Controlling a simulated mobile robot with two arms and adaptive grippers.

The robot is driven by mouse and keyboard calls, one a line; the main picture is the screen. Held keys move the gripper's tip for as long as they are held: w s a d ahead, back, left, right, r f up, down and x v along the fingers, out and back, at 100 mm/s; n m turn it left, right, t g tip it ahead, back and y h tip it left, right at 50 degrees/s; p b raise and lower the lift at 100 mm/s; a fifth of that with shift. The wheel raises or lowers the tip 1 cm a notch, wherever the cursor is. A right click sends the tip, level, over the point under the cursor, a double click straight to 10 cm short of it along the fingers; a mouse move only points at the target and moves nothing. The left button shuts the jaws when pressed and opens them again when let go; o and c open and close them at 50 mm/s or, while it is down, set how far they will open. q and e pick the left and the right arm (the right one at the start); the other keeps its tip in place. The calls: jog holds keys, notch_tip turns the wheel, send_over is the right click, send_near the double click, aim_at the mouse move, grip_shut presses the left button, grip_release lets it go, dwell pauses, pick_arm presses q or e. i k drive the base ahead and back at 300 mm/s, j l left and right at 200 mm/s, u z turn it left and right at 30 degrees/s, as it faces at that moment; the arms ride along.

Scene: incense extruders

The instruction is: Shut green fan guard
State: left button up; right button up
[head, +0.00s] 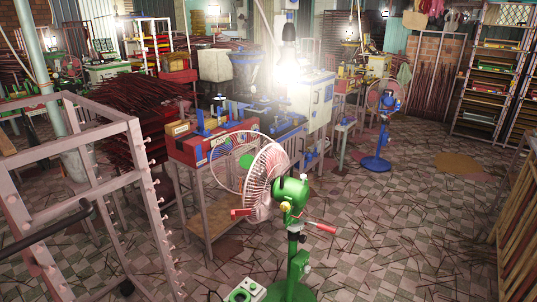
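A green pedestal fan (290,192) stands on the tiled floor at centre front, with its motor toward me. Its pale rear wire cage (264,178) faces away to the left. A round wire front guard (214,162) shows beyond the cage and to its left. The guard looks swung out at an angle from the cage, so it appears open; its hinge is hard to make out. A green disc (246,161) shows near the guard's middle. Red-tipped handles stick out on both sides of the fan. Neither of my grippers is in view.
A pale metal rack (130,190) fills the left front. A red machine bench (210,145) stands just behind the guard. A blue fan (384,105) stands farther back right. Thin sticks litter the floor; the floor right of the green fan is otherwise clear.

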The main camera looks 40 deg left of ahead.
aim_at(246, 160)
jog(key=i+u, duration=0.1)
jog(key=i, duration=0.75)
jog(key=i+l, duration=0.15)
jog(key=i, duration=0.7)
jog(key=i+u, duration=0.15)
jog(key=i, duration=0.6)
jog(key=i+l+u, duration=0.2)
jog(key=i, duration=0.55)
jog(key=i+u, duration=0.25)
jog(key=u, duration=0.15)
jog(key=i+u, duration=0.2)
jog(key=u, duration=0.2)
jog(key=i+l+u, duration=0.1)
jog(key=i+u, duration=0.15)
jog(key=u, duration=0.15)
jog(key=i+l+u, duration=0.2)
jog(key=u, duration=0.2)
